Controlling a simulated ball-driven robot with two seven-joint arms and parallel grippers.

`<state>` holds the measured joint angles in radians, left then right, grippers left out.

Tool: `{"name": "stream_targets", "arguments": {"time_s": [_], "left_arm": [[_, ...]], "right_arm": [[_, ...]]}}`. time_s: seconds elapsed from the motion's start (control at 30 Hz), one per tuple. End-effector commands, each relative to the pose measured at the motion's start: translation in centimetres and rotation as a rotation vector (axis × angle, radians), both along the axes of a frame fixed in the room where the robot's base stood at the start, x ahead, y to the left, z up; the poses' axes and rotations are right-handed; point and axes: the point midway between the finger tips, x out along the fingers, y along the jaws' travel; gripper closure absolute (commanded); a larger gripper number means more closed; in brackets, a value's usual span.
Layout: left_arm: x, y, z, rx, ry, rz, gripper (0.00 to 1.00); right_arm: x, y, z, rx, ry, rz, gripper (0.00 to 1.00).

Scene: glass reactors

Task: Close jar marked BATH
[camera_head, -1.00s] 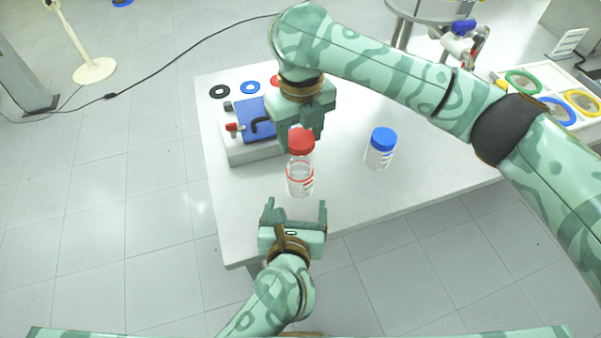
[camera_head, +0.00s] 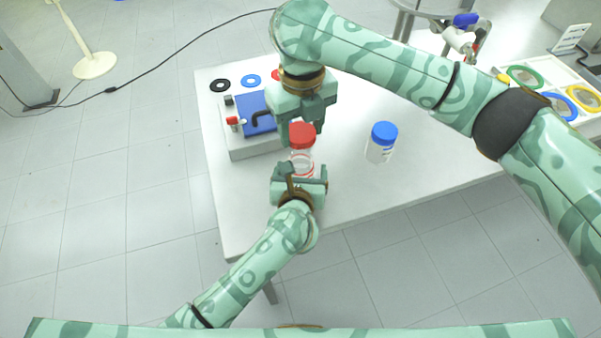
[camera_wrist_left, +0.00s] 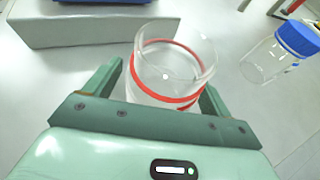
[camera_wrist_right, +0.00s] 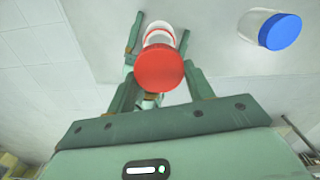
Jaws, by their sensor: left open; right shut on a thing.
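A clear glass jar (camera_wrist_left: 165,75) with red bands stands on the white table, its mouth open in the left wrist view. My left gripper (camera_head: 300,170) is open, its fingers on either side of this jar. My right gripper (camera_head: 303,122) is shut on a red lid (camera_head: 302,136) and holds it above the jar; the lid also shows between its fingers in the right wrist view (camera_wrist_right: 158,68). A second clear jar (camera_head: 379,154) with a blue lid (camera_head: 384,134) stands to the right. I cannot read BATH on either jar.
A grey device with a blue top (camera_head: 254,112) stands at the left of the table (camera_head: 233,212). Black (camera_head: 220,85) and blue (camera_head: 251,81) rings lie behind it. A tray with coloured rings (camera_head: 585,97) is at the far right. The table's front right part is clear.

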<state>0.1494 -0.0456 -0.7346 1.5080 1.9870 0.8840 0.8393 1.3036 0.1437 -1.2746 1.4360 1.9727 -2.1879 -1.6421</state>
Motion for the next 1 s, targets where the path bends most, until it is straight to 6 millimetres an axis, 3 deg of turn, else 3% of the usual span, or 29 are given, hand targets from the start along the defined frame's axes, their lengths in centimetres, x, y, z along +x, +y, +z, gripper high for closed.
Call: {"name": "stream_targets", "arguments": {"time_s": [0.37, 0.6, 0.77, 1.0], "left_arm": [[0.5, 0.0, -0.2, -0.001, 0.0, 0.0, 0.17], [0.4, 0.0, -0.2, 0.0, 0.0, 0.0, 0.81], [0.4, 0.0, -0.2, 0.0, 0.0, 0.0, 0.84], [0.4, 0.0, -0.2, 0.0, 0.0, 0.0, 0.84]], "right_arm": [[0.0, 0.0, 0.0, 0.0, 0.0, 0.0, 0.72], [0.0, 0.0, 0.0, 0.0, 0.0, 0.0, 0.72], [0.0, 0.0, -0.8, -0.001, 0.002, -0.001, 0.72], [-0.1, 0.0, -4.2, 0.0, 0.001, -0.001, 0.72]]}}
